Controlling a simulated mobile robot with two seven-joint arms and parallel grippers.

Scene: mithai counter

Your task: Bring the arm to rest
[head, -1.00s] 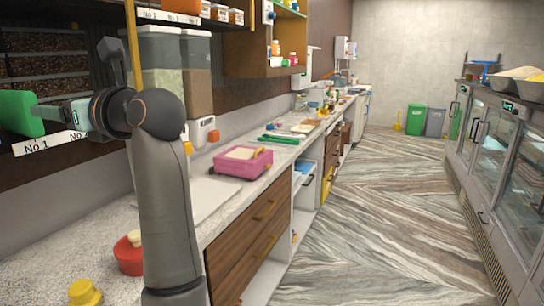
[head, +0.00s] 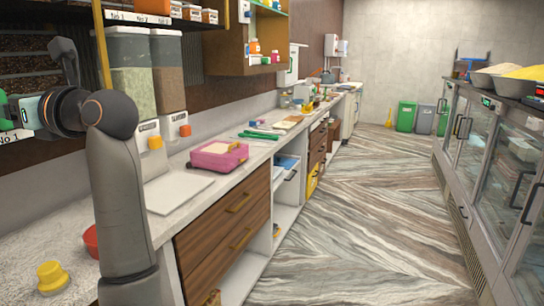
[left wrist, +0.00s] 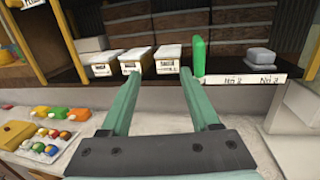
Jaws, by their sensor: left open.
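My left arm (head: 118,190) is raised at the left of the head view, its wrist beside the shelf, with the fingertips not clear there. In the left wrist view my left gripper (left wrist: 158,76) is open, with nothing between its two fingers. A green upright item (left wrist: 199,54) stands on the shelf just beyond the right fingertip; whether they touch I cannot tell. My right arm is not in view.
The shelf (left wrist: 228,79) holds several white labelled boxes (left wrist: 140,58) and grey containers (left wrist: 260,57). The floor (head: 340,210) to the right is clear, before glass-fronted cabinets (head: 495,150).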

